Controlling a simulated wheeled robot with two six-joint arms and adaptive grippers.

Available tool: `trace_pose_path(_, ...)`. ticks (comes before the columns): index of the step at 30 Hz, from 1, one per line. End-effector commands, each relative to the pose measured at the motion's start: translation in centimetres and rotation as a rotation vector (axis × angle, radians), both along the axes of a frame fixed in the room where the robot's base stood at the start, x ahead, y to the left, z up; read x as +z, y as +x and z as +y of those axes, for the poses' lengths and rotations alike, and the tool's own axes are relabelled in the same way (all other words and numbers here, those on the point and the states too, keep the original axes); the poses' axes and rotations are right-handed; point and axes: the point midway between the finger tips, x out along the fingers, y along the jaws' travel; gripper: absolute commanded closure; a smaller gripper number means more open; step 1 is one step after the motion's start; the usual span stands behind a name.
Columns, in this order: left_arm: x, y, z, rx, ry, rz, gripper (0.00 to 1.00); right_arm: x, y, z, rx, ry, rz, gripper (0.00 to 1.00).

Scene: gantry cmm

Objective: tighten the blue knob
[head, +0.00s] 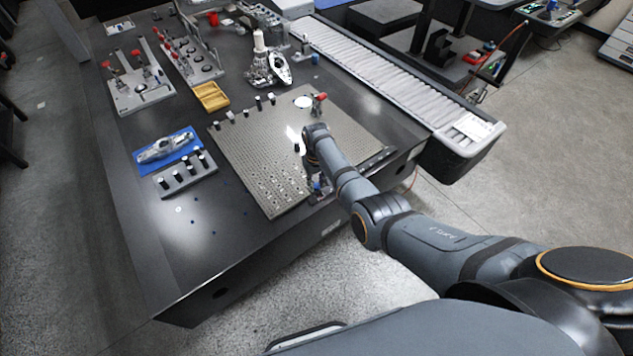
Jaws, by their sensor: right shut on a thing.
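My right arm reaches in from the right. Its gripper (318,192) points down at the front right part of the perforated grey fixture plate (250,155). A small patch of the blue knob (316,186) shows at the fingers, which are shut on it. The arm and the gripper body hide most of the knob and whatever it sits on. My left gripper is not in the picture.
A red-topped clamp (319,102) and several small black-topped posts stand along the plate's back edge. A blue mat (168,146) with a metal part, a yellow tray (211,96) and fixtures lie left. A roller conveyor (385,77) runs along the right.

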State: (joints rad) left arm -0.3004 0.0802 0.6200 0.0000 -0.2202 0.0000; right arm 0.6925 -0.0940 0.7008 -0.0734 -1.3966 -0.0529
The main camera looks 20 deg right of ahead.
Motion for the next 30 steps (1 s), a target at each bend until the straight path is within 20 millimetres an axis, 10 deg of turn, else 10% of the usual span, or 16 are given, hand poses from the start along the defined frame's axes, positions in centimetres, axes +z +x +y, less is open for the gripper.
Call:
trace_pose_path(5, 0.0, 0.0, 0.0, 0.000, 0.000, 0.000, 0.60, 0.1, 0.1, 0.0, 0.001, 0.000, -0.003, 1.00)
trace_pose_path(6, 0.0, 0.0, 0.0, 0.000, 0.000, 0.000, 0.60, 0.1, 0.1, 0.0, 0.001, 0.000, -0.003, 0.74)
trace_pose_path(11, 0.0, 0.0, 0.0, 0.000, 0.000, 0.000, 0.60, 0.1, 0.1, 0.0, 0.001, 0.000, -0.002, 0.53)
trace_pose_path(22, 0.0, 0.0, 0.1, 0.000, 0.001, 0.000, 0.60, 0.6, 0.1, 0.0, 0.002, 0.000, -0.002, 0.53)
trace_pose_path(30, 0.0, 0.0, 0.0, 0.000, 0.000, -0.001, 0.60, 6.5, 0.1, 0.1, 0.002, 0.001, -0.006, 0.53)
